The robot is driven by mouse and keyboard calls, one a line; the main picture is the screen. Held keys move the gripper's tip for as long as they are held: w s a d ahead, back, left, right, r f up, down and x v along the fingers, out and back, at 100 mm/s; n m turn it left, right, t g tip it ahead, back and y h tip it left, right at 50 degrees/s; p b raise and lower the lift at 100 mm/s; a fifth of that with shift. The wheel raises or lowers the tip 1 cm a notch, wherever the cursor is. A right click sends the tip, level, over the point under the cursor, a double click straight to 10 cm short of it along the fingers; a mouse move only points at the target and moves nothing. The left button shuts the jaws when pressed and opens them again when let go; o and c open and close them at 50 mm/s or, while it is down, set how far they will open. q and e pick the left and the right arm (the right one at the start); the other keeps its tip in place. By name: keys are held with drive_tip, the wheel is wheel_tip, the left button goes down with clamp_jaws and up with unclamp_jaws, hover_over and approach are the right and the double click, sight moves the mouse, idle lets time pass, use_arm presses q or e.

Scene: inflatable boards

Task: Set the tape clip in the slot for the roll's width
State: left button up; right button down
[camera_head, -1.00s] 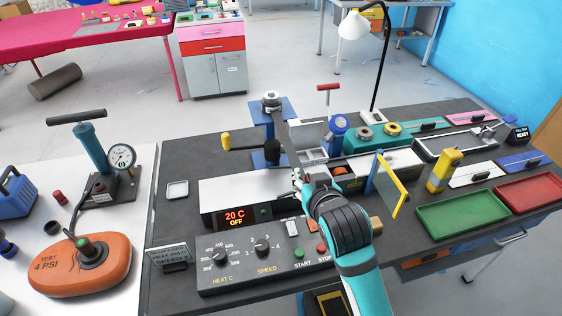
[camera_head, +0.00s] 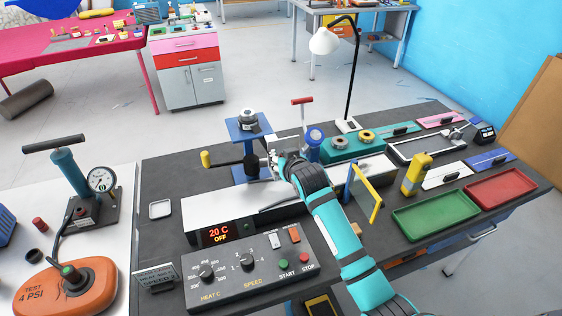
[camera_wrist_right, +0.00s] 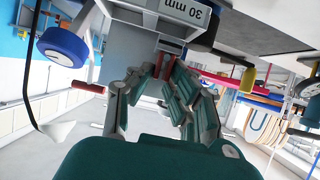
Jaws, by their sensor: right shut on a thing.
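My right gripper (camera_head: 276,160) is over the back of the white heated machine (camera_head: 200,207), beside the blue post with the yellow-knobbed crank. In the right wrist view my gripper (camera_wrist_right: 160,82) is shut on a small red piece (camera_wrist_right: 166,64), which I take for the tape clip; the fingers cover most of it. Just beyond the fingertips is a grey holder with a "30 mm" label (camera_wrist_right: 178,10). I cannot tell whether the red piece touches it. A blue roll (camera_wrist_right: 62,46) is beside the holder; it also shows in the head view (camera_head: 313,137). My left gripper is out of view.
A red T-handle (camera_head: 302,101) stands behind the machine. A yellow-edged panel (camera_head: 367,193) stands right of my arm. Green (camera_head: 436,216) and red (camera_head: 499,189) trays are at the right. The control box (camera_head: 250,265) is in front, and a lamp (camera_head: 324,40) behind.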

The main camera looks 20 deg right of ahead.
drive_tip(key=shift+f, duration=1.25)
drive_tip(key=c, duration=1.3)
unclamp_jaws()
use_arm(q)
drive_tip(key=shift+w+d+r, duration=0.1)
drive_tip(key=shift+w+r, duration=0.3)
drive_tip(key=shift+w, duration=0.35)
use_arm(e)
drive_tip(key=shift+o, duration=0.2)
drive_tip(key=shift+s, duration=0.1)
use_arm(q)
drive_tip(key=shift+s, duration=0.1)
use_arm(e)
drive_tip(key=shift+a+r, duration=0.1)
drive_tip(key=shift+r, duration=0.1)
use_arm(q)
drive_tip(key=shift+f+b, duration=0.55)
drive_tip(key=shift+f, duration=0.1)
use_arm(e)
drive_tip(key=v, duration=1.2)
